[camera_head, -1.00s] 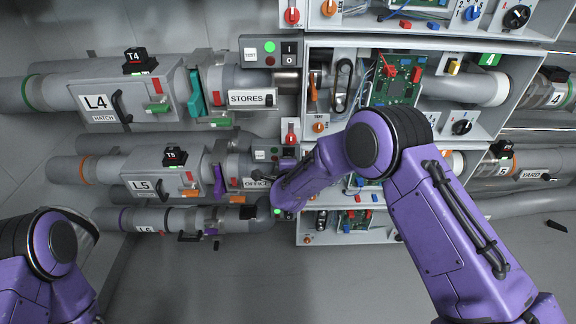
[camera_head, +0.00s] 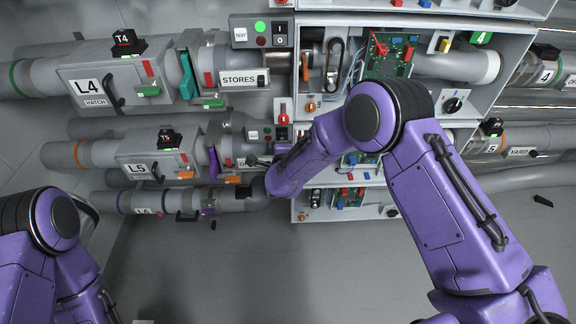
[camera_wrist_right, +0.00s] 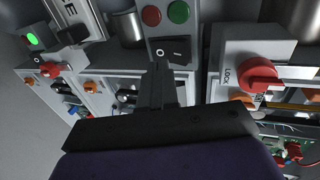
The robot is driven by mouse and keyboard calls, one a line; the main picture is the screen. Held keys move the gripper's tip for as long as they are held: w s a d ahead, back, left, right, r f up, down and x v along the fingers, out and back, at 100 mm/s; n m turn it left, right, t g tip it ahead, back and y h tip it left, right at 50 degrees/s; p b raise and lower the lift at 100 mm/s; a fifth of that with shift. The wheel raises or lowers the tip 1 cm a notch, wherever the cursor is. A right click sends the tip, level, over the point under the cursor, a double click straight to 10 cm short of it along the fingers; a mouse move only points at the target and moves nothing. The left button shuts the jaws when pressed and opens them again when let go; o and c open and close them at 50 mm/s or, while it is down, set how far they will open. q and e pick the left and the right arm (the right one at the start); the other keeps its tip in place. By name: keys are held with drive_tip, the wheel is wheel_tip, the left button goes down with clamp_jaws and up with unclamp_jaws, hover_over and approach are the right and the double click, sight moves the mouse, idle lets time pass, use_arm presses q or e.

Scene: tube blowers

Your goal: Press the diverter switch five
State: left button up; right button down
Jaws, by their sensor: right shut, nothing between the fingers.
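The row-five control box (camera_head: 267,134) is above my right forearm in the head view, beside the L5 pipe hatch (camera_head: 150,165). In the right wrist view a black rocker switch (camera_wrist_right: 172,51) marked O and I sits on a grey box below a red and a green round button or lamp. I take it for switch five. My right gripper (camera_wrist_right: 160,72) is shut and empty, its tips just below the rocker in the picture. Contact cannot be told.
A red LOCK knob (camera_wrist_right: 259,75) stands close right of the fingers in the wrist view. An orange knob (camera_wrist_right: 241,99) is below it. Open cabinets with a green circuit board (camera_head: 388,56) lie right of the boxes. The row-four box (camera_head: 262,32) above shows a lit green lamp.

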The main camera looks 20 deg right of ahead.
use_arm(q)
drive_tip(key=shift+s+a+f+b, duration=0.15)
drive_tip(key=shift+s+f+b, duration=0.15)
drive_tip(key=shift+f+b, duration=0.45)
use_arm(e)
drive_tip(key=s+a, duration=0.3)
drive_tip(key=s, duration=0.7)
drive_tip(key=shift+s+a+f, duration=0.15)
drive_tip(key=shift+s+f, duration=0.05)
use_arm(q)
drive_tip(key=shift+r, duration=0.1)
